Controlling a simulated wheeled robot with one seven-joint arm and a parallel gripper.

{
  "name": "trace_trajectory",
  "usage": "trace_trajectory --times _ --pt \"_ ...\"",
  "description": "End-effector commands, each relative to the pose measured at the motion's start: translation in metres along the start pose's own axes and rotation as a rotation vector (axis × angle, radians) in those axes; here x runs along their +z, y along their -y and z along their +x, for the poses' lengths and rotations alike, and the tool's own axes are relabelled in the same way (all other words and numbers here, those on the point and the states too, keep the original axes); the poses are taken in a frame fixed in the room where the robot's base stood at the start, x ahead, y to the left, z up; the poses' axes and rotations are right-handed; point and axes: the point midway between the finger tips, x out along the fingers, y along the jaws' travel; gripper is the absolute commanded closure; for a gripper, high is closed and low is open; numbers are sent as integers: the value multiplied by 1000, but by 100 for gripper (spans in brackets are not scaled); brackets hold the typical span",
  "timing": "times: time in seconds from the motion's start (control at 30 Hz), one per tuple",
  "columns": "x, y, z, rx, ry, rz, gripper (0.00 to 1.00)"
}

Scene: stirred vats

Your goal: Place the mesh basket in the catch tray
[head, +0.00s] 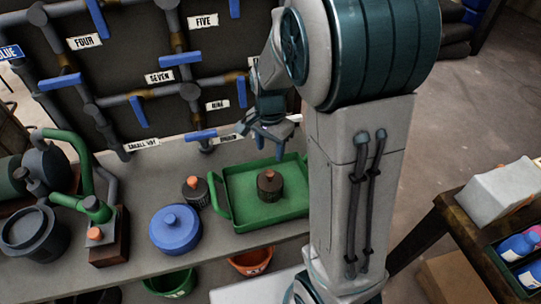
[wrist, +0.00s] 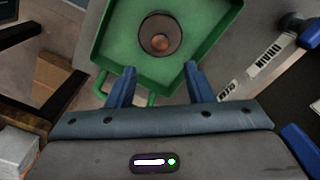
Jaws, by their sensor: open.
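The green catch tray (head: 240,215) lies on the grey bench with a handle at its left end. A small dark brown, round thing with a ribbed side, which looks like the mesh basket (head: 270,184), sits upright inside the tray, near its middle. In the wrist view the basket (wrist: 160,34) shows from above as a dark ring with a coppery centre, on the tray floor (wrist: 118,40). My gripper (head: 268,150) is above the tray's back part, with its blue fingers (wrist: 160,70) apart and nothing between them. The basket is beyond the fingertips, apart from them.
A similar dark pot with an orange knob (head: 196,190) stands just left of the tray. A blue lidded pot (head: 176,228) is farther left. Behind the bench is a pipe panel with blue levers (head: 139,111). A wooden cart (head: 455,215) stands at right.

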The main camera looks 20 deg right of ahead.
Motion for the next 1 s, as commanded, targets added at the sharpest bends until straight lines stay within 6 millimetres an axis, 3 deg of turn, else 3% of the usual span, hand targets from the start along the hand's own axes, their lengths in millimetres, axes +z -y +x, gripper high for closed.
trace_trajectory --times 0.23,0.5,0.73,1.0 --pt "15 -19 -33 -51 -14 -152 53" --pt "56 -73 -80 -125 -108 -570 53" --pt "82 -109 -94 -123 -201 -838 53" --pt "89 -119 -96 -113 -229 -923 53"
